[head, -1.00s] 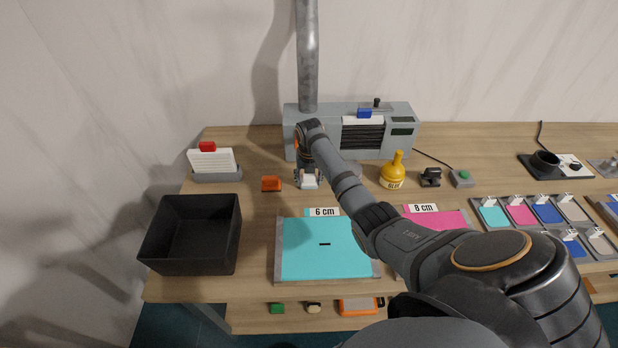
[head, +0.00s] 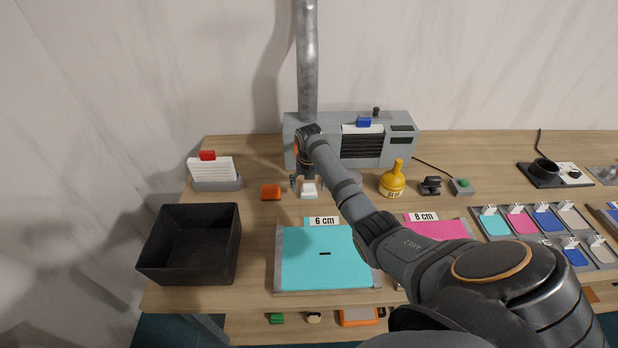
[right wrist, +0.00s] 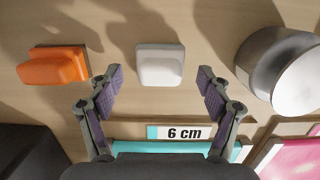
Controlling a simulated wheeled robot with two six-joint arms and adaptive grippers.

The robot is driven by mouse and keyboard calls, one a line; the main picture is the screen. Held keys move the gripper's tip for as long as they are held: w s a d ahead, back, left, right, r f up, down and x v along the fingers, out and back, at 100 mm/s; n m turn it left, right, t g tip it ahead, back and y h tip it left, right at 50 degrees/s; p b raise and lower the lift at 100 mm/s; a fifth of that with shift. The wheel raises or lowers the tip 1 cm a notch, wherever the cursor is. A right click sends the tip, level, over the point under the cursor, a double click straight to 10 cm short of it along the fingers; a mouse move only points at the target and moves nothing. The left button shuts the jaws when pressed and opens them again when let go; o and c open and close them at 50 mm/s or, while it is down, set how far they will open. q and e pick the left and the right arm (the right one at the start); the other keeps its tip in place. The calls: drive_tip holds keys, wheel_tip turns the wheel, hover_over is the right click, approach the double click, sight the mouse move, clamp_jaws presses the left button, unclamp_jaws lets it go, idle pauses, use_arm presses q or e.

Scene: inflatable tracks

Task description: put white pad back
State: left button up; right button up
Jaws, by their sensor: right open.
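The white pad (head: 309,190) is a small white block on the wooden table, just right of an orange block (head: 271,192). It also shows whole in the right wrist view (right wrist: 160,64), resting on the wood. My right gripper (head: 309,181) is over the white pad. In the right wrist view its fingers (right wrist: 160,80) are spread wide, one on each side, with clear gaps to the pad and nothing between them. My left gripper is out of view.
A grey machine (head: 300,135) stands behind the pad. A black bin (head: 190,265) is at the left. The teal board (head: 325,270) with its "6 cm" label (head: 321,221) lies in front. A yellow glue bottle (head: 392,182) stands to the right.

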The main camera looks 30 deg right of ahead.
sight(309, 194)
wheel_tip(309, 194, up, 11)
drive_tip(key=s+b, duration=0.1)
drive_tip(key=shift+a+f, duration=0.2)
drive_tip(key=shift+a, duration=0.1)
